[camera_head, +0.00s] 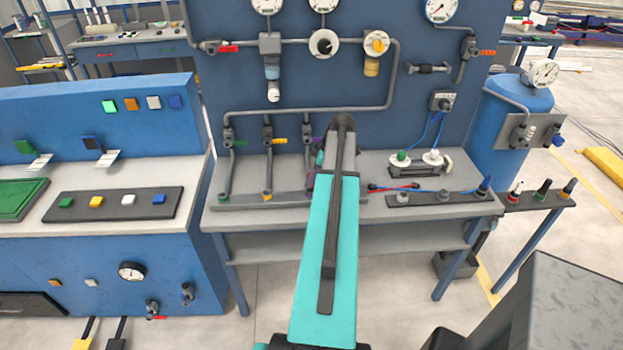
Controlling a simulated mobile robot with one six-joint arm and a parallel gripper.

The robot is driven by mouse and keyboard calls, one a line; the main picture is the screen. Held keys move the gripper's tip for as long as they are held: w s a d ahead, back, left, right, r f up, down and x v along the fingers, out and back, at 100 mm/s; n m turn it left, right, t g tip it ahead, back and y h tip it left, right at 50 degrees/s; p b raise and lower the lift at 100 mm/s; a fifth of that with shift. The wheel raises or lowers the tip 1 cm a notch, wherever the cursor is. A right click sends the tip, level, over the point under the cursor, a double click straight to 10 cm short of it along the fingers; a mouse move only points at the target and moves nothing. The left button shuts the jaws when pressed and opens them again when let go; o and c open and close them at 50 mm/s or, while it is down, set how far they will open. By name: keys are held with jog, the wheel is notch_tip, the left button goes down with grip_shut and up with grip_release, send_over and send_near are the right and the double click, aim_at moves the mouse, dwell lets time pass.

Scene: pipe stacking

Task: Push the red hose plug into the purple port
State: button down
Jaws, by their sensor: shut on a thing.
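My gripper (319,160) is at the bench's back panel, left of the bench middle, mostly hidden behind my own teal arm. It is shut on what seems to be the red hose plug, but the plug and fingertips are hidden. A red hose (378,188) lies on the bench just right of my arm and runs in behind it. A small purple part (309,181), perhaps the purple port, peeks out at the left edge of my arm. Whether plug and port touch cannot be seen.
Upright pipes with yellow (267,196) and green handles stand close left of my gripper. A grey fitting plate (440,198) and a blue-hosed unit (417,163) sit to the right. The blue panel (330,85) with pipes and gauges rises behind. A rack of coloured plugs (539,197) is far right.

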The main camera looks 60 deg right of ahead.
jog(key=shift+f, duration=0.25)
jog(key=c, duration=1.5)
grip_release()
jog(key=shift+r, duration=0.15)
jog(key=shift+b+v, duration=2.1)
jog(key=shift+v, duration=4.75)
